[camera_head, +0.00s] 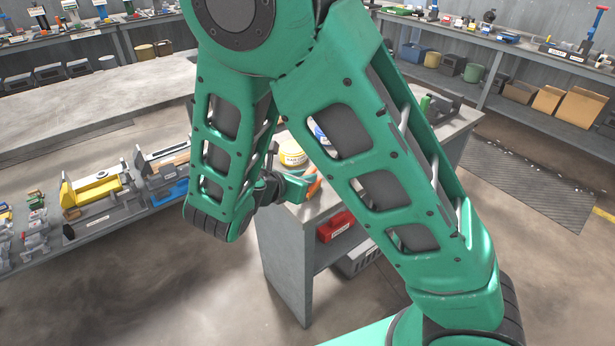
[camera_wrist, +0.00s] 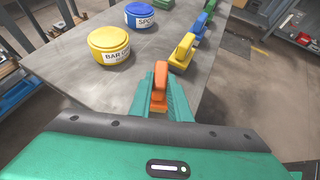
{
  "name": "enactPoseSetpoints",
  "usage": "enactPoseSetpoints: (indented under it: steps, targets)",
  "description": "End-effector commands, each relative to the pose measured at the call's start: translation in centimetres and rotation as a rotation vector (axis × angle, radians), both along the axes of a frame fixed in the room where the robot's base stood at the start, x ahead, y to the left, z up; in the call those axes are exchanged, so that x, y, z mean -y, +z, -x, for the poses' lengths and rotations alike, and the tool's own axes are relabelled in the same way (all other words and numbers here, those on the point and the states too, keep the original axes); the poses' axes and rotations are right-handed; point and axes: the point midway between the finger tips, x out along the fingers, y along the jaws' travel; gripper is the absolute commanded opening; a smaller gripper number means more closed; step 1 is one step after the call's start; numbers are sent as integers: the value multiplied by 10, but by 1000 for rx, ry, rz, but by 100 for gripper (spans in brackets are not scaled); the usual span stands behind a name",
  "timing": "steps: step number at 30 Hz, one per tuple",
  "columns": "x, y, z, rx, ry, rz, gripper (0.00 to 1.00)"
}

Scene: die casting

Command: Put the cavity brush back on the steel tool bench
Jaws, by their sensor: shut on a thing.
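My gripper (camera_wrist: 159,92) is shut on an orange tool (camera_wrist: 160,80), which I take to be the cavity brush. Only its orange upper part shows between the green fingers; its lower end is hidden. The gripper (camera_head: 300,186) is at the near edge of the grey steel bench (camera_wrist: 84,82), and a bit of orange (camera_head: 314,187) shows at its fingers. I cannot tell whether the brush touches the bench top. The bench (camera_head: 283,258) is partly behind my arm in the head view.
A yellow tin (camera_wrist: 109,45) and a blue tin (camera_wrist: 140,14) stand left of the brush. A red box (camera_head: 335,227) is on the shelf below. Bare top lies at left.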

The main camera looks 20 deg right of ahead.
Motion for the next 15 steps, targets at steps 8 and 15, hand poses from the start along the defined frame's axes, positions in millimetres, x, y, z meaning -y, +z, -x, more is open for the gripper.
enactPoseSetpoints:
  steps: [8,15]
  targets:
    - [0,-2,0,0,0,-2,31]
    - [0,-2,0,1,0,-1,36]
